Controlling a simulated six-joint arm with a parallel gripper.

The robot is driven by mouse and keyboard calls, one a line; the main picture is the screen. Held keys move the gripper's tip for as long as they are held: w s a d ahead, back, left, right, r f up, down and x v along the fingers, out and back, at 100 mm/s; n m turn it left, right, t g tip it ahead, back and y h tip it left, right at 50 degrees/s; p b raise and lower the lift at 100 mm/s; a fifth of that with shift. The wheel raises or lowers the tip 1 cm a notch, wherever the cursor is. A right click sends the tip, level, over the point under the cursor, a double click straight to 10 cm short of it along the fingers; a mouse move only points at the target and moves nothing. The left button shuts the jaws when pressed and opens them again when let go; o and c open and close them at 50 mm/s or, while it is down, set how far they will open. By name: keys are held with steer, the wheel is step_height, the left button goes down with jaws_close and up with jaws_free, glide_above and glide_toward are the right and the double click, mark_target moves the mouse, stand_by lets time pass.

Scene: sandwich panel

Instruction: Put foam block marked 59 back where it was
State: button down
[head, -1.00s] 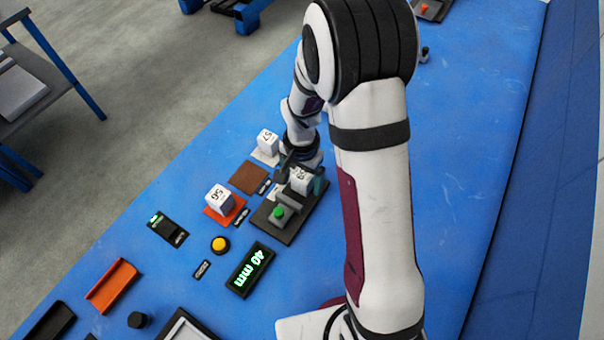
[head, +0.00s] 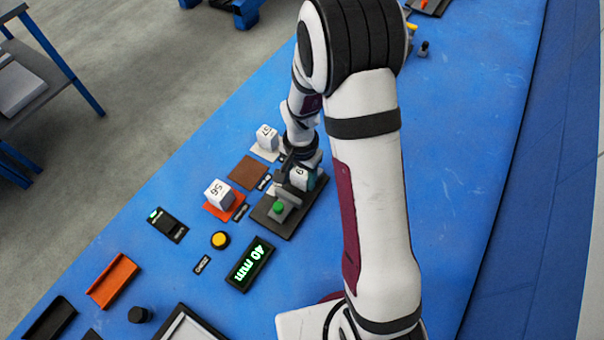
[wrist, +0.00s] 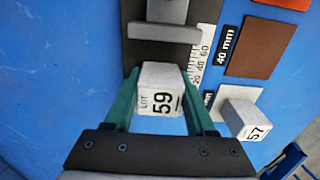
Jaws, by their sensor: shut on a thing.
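The white foam block marked 59 (head: 299,178) sits between the jaws of my gripper (wrist: 160,92). In the wrist view, block 59 (wrist: 160,88) has a green finger at each side, and its label faces the camera. My gripper is shut on it. The block is at the far end of the dark measuring fixture (head: 268,218); whether its underside touches the fixture I cannot tell. The brown square pad (head: 248,172) is bare and also shows in the wrist view (wrist: 262,45), beside a "40 mm" label.
Block 57 (head: 267,138) stands on a white pad and block 56 (head: 218,193) on an orange pad, both close to the fixture. A display (head: 250,264) reads 40 mm. A yellow button (head: 220,240) and an orange tray (head: 113,281) lie nearer. Open blue table lies right of my arm.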

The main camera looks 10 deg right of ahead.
step_height(320, 180, up, 8)
steer(key=shift+w+r, duration=0.1)
steer(key=shift+r, duration=0.15)
steer(key=w+a+r, duration=0.1)
steer(key=w+r, duration=0.1)
steer(key=w, duration=0.1)
glide_above(246, 173)
steer(key=f, duration=0.7)
steer(key=shift+s+d, duration=0.1)
steer(key=shift+d, duration=0.1)
steer(key=shift+a+f, duration=0.2)
steer(key=shift+f, duration=1.9)
steer(key=shift+f, duration=0.1)
steer(key=shift+c, duration=1.2)
jaws_free()
